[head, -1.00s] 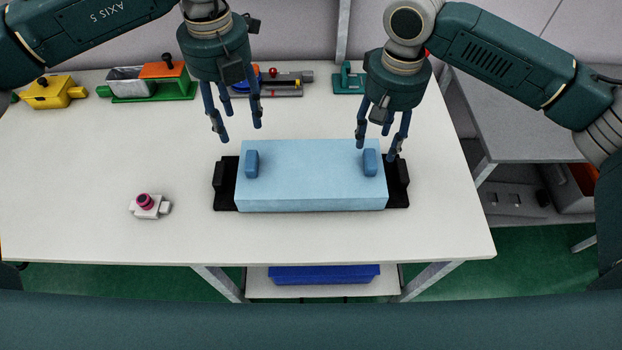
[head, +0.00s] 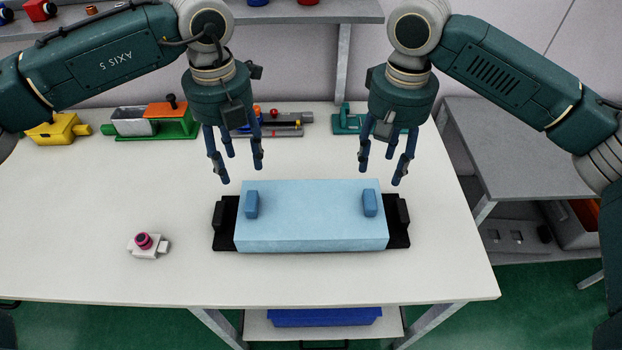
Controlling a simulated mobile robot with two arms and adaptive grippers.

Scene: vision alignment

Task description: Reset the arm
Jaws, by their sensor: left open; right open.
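My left gripper (head: 236,172) is open and empty, its blue fingers pointing down above the table, behind the left end of the light blue block. My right gripper (head: 384,172) is open and empty behind the block's right end. The light blue block (head: 310,222) has a small blue handle (head: 252,204) on its left and another blue handle (head: 370,203) on its right. It rests on a black holder (head: 224,238) whose ends stick out on both sides. Both grippers look apart from the block.
A white piece with a pink knob (head: 145,243) sits at the left front of the white table (head: 80,220). A yellow box (head: 55,130), a green and orange device (head: 165,120), a grey fixture (head: 285,125) and a green fixture (head: 345,120) line the back. A grey side table (head: 520,150) stands right.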

